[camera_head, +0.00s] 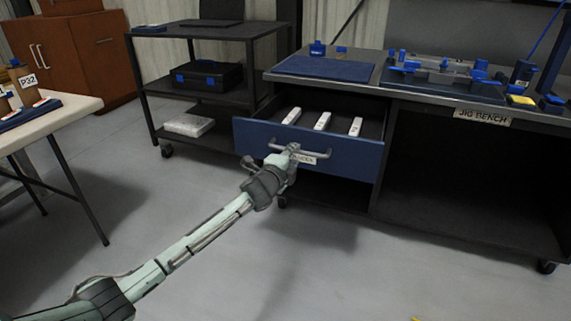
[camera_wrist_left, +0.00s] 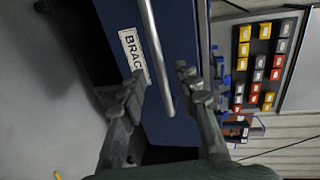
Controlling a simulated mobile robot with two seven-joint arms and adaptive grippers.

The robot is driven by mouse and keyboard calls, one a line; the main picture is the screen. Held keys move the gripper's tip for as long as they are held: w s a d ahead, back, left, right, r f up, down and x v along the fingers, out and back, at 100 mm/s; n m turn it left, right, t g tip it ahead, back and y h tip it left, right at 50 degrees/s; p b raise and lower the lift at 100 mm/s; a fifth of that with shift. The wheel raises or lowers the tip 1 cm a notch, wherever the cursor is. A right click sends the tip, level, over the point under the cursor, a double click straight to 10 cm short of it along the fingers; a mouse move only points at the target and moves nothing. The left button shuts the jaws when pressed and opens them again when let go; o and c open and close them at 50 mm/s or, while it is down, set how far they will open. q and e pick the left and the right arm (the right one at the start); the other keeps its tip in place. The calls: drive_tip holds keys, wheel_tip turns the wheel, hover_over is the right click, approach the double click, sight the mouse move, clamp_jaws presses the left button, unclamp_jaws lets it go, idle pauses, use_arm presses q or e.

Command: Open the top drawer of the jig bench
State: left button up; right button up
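The jig bench (camera_head: 482,116) has a blue top drawer (camera_head: 345,155) that stands pulled out, its inside showing. The drawer's metal handle (camera_head: 318,155) runs across its front; it also shows in the left wrist view (camera_wrist_left: 157,55). My left gripper (camera_head: 293,150) is at the handle. In the left wrist view the left gripper (camera_wrist_left: 160,82) has its fingers spread, one on each side of the handle bar, with visible gaps. A white label, partly hidden, reads "BRAC" (camera_wrist_left: 132,52) on the drawer front. My right gripper is in neither view.
Several white pieces lie in the drawer. A blue mat (camera_head: 325,68) and blue fixtures (camera_head: 440,70) are on the bench top. A dark wheeled cart (camera_head: 205,98) stands left of the bench, and a pale table (camera_head: 50,112) is further left.

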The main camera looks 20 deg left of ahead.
use_arm(q)
drive_tip(key=v, duration=0.7)
drive_tip(key=shift+s, duration=0.35)
drive_tip(key=s+a+f+n+g+y, duration=0.3)
drive_tip(key=s+f+n+g, duration=0.8)
drive_tip(key=s+f, duration=1.55)
drive_tip(key=s+f+n+g+h, duration=0.1)
drive_tip(key=s+f+n, duration=0.5)
drive_tip(key=s, duration=0.6)
drive_tip(key=shift+s+a+f+g, duration=0.2)
drive_tip(key=shift+s+a+g, duration=0.1)
drive_tip(key=shift+a, duration=0.15)
drive_tip(key=shift+w, duration=0.1)
